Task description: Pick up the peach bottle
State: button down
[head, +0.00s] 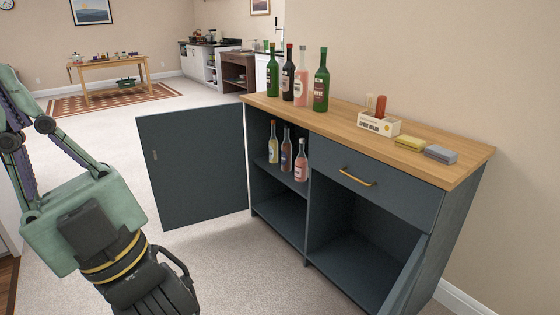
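A smaller pinkish bottle (301,167) stands on the inside shelf; I cannot tell which of the two is the peach bottle. My gripper (165,295) is at the lower left, well apart from both bottles. Its fingertips are cut off by the bottom edge or hidden, so its opening cannot be read.
The dark blue cabinet (470,215) has its left door (195,165) swung wide open; the right door (408,280) is also open. A box (378,125) and sponges (410,143) sit on top.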

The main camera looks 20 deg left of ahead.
aim_at(301, 161)
jog(key=i+j+z, duration=0.1)
jog(key=j, duration=1.1)
jog(key=i+j+z, duration=0.15)
jog(key=i+j, duration=0.15)
jog(key=j, duration=0.9)
jog(key=i+j+z, duration=0.1)
jog(key=j, duration=1.1)
jog(key=j+z, duration=0.1)
jog(key=j, duration=1.15)
jog(key=i, duration=0.1)
